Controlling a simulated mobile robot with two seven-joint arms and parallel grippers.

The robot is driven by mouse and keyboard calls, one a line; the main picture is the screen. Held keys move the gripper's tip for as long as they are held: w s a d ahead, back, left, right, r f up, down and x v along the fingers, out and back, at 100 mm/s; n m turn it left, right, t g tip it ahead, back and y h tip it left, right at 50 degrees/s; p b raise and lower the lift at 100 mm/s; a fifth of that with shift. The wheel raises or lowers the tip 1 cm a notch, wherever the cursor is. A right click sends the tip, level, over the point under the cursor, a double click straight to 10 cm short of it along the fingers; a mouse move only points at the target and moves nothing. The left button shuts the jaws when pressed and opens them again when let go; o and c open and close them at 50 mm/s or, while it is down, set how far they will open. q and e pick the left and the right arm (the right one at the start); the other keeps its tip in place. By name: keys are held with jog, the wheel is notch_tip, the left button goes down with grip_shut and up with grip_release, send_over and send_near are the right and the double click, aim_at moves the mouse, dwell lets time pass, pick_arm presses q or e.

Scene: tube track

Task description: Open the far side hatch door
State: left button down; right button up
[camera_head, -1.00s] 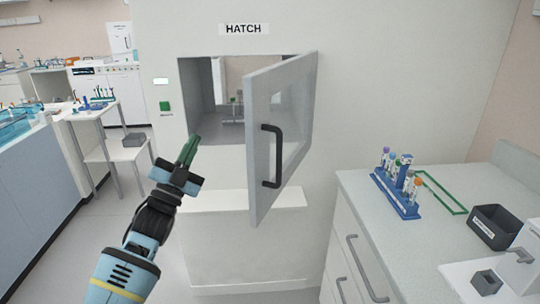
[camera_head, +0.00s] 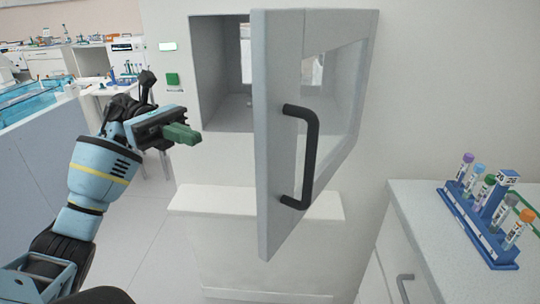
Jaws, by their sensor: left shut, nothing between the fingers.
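The hatch is a square opening (camera_head: 222,95) in the white wall. Its near door (camera_head: 272,55), grey with a glass pane and a black handle (camera_head: 311,155), stands swung out toward me and hides the right part of the opening. Inside, a narrow bright strip (camera_head: 245,52) shows at the back; whether it is glass or an open gap I cannot tell, and the far door's handle is not visible. My left gripper (camera_head: 184,133) is shut and empty, just left of the opening and in front of the wall, its green fingers pointing right. My right gripper is out of view.
A green button (camera_head: 173,79) and a lit indicator (camera_head: 168,46) are on the wall left of the opening. A white ledge (camera_head: 250,200) juts out below. A counter (camera_head: 420,225) with a blue tube rack (camera_head: 477,228) stands at right. Open floor lies at lower left.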

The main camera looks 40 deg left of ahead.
pick_arm(q)
jog(key=d+p, duration=0.3)
jog(key=d, duration=1.1)
jog(key=shift+w+p, duration=0.25)
jog(key=shift+p, duration=0.05)
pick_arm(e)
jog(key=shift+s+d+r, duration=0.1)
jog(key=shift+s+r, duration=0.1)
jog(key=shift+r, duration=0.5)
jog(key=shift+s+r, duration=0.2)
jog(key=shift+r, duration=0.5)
pick_arm(q)
jog(key=shift+d, duration=0.1)
jog(key=shift+d, duration=0.15)
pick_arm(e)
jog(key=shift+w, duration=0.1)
